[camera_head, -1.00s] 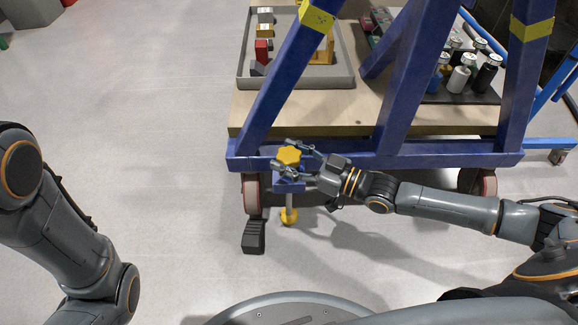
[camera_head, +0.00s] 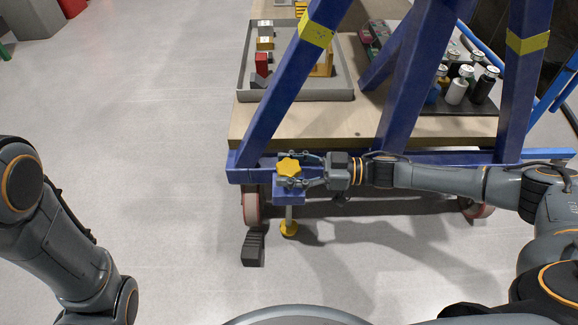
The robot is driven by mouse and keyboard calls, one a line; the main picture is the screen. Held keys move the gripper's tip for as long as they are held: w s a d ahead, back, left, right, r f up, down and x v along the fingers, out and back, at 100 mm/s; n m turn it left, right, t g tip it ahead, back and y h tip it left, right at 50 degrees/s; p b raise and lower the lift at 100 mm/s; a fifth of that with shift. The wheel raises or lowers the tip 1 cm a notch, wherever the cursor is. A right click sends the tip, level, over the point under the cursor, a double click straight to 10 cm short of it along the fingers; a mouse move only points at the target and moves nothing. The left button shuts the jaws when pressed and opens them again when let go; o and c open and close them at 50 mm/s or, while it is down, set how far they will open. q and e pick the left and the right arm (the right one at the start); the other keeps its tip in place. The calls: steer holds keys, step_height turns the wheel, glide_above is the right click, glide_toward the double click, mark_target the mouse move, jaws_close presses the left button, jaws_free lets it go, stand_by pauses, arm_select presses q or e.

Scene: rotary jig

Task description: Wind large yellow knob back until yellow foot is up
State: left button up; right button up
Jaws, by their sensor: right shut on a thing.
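The large yellow knob (camera_head: 289,167) is star-shaped and sits on top of a blue bracket (camera_head: 291,190) at the near left corner of the blue frame. My right gripper (camera_head: 291,169) reaches in from the right, with its fingers on the far and near sides of the knob, and is shut on it. Below the bracket a thin grey rod leads down to the yellow foot (camera_head: 289,229), which is low, near the floor; I cannot tell whether it touches. My left arm shows at the left edge, but its gripper is out of view.
Blue beams rise above the knob. A grey tray (camera_head: 342,88) and several bottles (camera_head: 458,87) are on the wooden top.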

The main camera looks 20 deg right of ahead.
steer(key=shift+r, duration=0.1)
steer(key=o, duration=1.2)
steer(key=shift+c, duration=0.2)
steer(key=v, duration=1.2)
